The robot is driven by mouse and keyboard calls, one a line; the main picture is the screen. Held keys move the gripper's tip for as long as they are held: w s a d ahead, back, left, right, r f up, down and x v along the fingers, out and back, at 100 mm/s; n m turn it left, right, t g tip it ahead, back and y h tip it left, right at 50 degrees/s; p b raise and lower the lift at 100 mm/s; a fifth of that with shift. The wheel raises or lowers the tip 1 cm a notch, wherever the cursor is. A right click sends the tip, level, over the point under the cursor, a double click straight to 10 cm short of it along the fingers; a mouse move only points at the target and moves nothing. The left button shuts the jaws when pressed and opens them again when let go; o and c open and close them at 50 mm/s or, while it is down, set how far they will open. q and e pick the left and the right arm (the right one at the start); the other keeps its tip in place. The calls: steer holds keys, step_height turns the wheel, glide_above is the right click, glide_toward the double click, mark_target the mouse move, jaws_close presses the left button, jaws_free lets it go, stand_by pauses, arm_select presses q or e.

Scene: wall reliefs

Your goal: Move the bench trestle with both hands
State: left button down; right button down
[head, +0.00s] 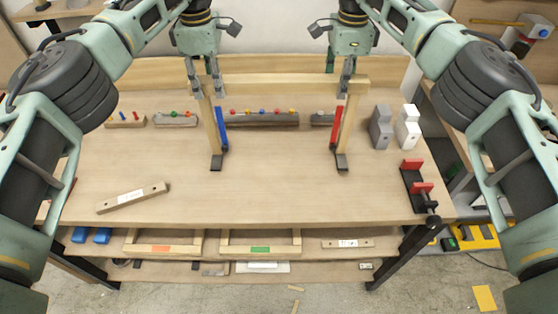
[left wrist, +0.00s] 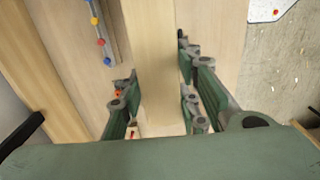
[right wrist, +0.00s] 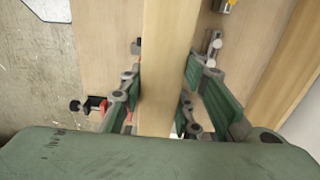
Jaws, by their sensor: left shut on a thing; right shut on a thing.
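The bench trestle (head: 285,84) is a pale wooden top bar on two legs, with a blue brace at the left leg, a red brace at the right leg and dark feet. It stands upright over the middle of the bench; I cannot tell whether its feet touch the bench top. My left gripper (head: 206,90) is shut on the left end of the bar, and my right gripper (head: 347,92) on the right end. The bar runs between the fingers in the left wrist view (left wrist: 152,60) and the right wrist view (right wrist: 168,60).
The workbench (head: 270,198) has several racks with coloured knobs behind the trestle. A labelled wooden bar (head: 132,198) lies at front left. Grey (head: 381,128) and white (head: 408,128) blocks and a red clamp (head: 415,185) are at right. The front middle is clear.

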arm_select(q)
steer(key=shift+f, duration=0.25)
arm_select(e)
steer(key=shift+f, duration=0.3)
arm_select(q)
steer(key=c, duration=1.3)
jaws_free()
steer(key=shift+s+r, duration=0.1)
arm_select(e)
steer(key=c, duration=1.3)
jaws_free()
steer(key=shift+s+r, duration=0.1)
arm_select(q)
steer(key=shift+r, duration=0.1)
step_height(320, 180, up, 7)
steer(key=shift+f, duration=0.15)
steer(key=shift+r, duration=0.25)
arm_select(e)
steer(key=shift+r, duration=3.75)
